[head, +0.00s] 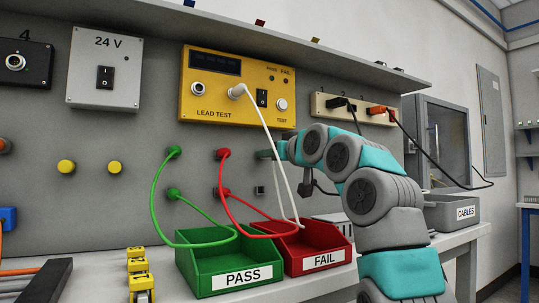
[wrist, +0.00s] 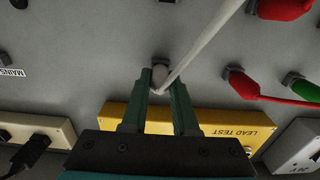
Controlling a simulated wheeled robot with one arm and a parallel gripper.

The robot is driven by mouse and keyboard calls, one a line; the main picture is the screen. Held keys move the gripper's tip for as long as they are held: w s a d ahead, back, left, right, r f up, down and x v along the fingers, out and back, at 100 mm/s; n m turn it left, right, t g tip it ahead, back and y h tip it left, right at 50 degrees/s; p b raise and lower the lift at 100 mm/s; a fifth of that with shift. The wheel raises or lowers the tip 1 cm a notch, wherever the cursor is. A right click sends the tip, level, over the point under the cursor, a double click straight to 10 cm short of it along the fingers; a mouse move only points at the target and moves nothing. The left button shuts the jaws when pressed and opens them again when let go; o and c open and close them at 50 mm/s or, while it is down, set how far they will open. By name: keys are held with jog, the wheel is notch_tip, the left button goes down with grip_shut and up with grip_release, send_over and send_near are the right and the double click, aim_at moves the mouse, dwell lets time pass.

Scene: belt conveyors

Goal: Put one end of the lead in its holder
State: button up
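The white lead (head: 270,135) has one plug (head: 237,91) in the socket of the yellow LEAD TEST box (head: 190,112). The lead hangs down in a loop near the red bin and comes back up to my gripper (head: 262,154), which is at the grey panel below the box. In the wrist view, the green fingers of my gripper (wrist: 161,88) stand on either side of the lead's other white plug (wrist: 160,72) and appear closed on it. The plug is at a small grey fitting on the panel. I cannot tell how deeply it sits there.
A green lead (head: 153,200) and a red lead (head: 222,195) hang from panel sockets beside my gripper. A green PASS bin (head: 205,280) and a red FAIL bin (head: 300,266) stand below. A socket strip (head: 330,108) with black and orange plugs is to the right.

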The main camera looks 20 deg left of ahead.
jog(key=o, duration=0.5)
jog(key=shift+o, duration=0.2)
jog(key=shift+s+d+f+b, duration=0.1)
jog(key=shift+s+d+b, duration=0.2)
jog(key=shift+d, duration=0.1)
jog(key=b+v, duration=0.1)
jog(key=v, duration=0.5)
jog(key=shift+s+d+b, duration=0.25)
jog(key=shift+s+b, duration=0.05)
